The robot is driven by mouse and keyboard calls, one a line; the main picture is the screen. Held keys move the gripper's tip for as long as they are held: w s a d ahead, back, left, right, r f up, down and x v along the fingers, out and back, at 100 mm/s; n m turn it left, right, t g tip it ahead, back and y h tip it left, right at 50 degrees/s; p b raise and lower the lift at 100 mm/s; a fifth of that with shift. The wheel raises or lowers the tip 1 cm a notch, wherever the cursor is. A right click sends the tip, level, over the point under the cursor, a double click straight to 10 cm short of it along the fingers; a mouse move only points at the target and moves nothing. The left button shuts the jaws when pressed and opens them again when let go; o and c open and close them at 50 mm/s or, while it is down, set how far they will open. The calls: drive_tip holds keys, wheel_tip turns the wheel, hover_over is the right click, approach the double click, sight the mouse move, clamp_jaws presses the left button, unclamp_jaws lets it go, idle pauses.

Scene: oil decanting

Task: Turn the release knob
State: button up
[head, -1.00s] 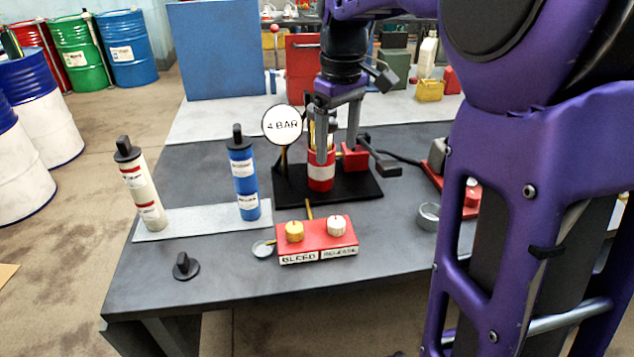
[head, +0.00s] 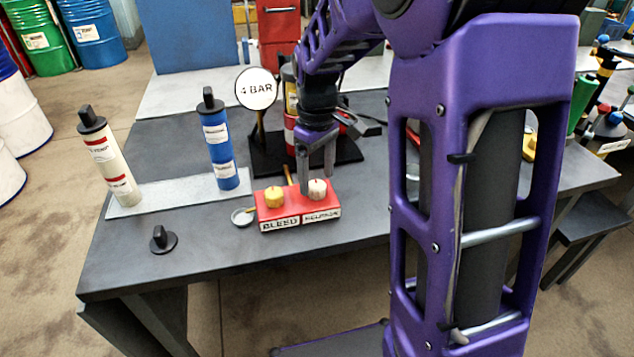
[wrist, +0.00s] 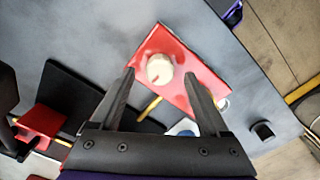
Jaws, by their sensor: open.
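The red box (head: 299,210) stands near the table's front edge, labelled BLEED and RELEASE. The white release knob (head: 317,189) is on its right, the yellow bleed knob (head: 274,197) on its left. My gripper (head: 316,179) points down, open and empty, with its fingertips at the release knob, above or just behind it. In the wrist view the release knob (wrist: 160,69) lies between the two fingertips of my gripper (wrist: 159,76), nearer the left one, with a gap on each side. Its thin dark mark shows.
A gauge sign reading 4 BAR (head: 256,89) stands behind the box. A blue cartridge (head: 220,145) and a cream cartridge (head: 107,160) stand to the left. A black knob (head: 162,240) and a small round dish (head: 243,217) sit nearby. The front-left tabletop is mostly clear.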

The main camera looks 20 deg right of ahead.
drive_tip(key=shift+f, duration=0.8)
clamp_jaws()
